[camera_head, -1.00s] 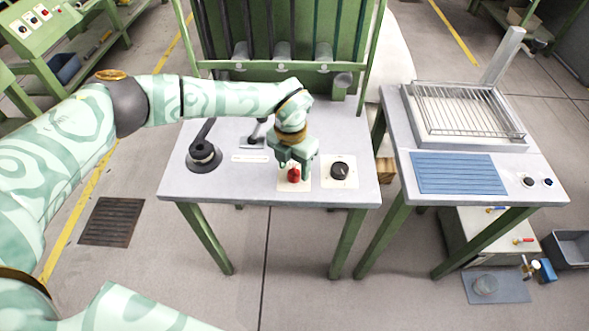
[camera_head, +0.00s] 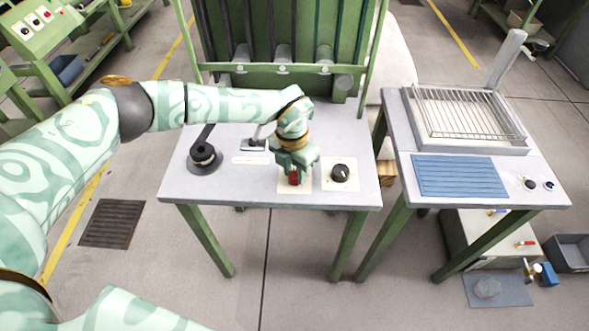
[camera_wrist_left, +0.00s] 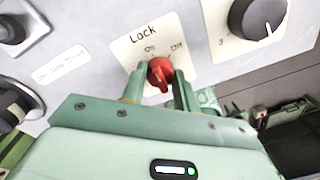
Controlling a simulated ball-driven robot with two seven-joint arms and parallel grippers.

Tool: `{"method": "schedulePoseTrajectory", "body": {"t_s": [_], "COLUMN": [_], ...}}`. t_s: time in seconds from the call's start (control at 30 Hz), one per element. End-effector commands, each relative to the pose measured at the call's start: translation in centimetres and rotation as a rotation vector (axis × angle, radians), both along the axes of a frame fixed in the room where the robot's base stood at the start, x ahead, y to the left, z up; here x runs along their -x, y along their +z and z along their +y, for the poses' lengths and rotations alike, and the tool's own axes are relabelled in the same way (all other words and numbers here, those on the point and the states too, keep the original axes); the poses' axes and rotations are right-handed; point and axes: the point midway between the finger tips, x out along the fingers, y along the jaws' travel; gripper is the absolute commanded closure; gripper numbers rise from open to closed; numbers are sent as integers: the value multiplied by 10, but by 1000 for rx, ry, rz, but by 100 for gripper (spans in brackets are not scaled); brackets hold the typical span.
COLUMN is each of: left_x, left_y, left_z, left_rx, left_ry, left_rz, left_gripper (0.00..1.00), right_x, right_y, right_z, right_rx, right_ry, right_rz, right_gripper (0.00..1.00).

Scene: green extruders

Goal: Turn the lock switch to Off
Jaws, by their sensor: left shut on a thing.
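The lock switch is a red knob (camera_head: 293,177) on a pale plate (camera_head: 285,188) at the front of the grey table. In the left wrist view the red knob (camera_wrist_left: 160,73) sits under the word "Lock", with "On" and "Off" marks above it; its exact setting is hard to read. My left gripper (camera_head: 296,172) reaches down over it. In the wrist view the left gripper's fingers (camera_wrist_left: 158,84) stand on either side of the knob, shut on it. My right gripper is not in view.
A black dial (camera_head: 340,172) on its own plate sits just right of the lock switch. A black lever on a round base (camera_head: 204,157) stands at the left of the table. A second table with a wire rack (camera_head: 465,109) stands to the right.

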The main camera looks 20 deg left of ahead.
Motion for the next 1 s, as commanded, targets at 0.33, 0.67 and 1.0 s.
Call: {"method": "schedulePoseTrajectory", "body": {"t_s": [0.33,0.67,1.0], "left_x": [0,-1,-1], "left_y": [2,1,1], "left_z": [-1,-1,-1], "left_rx": [-1,-2,-1], "left_ry": [-250,-563,-833], "left_rz": [-1,-1,-1], "left_gripper": [93,93,93], "right_x": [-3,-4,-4], "right_y": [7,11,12], "right_z": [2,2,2], "right_rx": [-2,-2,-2], "right_ry": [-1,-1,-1], "right_rz": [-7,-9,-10], "right_gripper": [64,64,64]}}
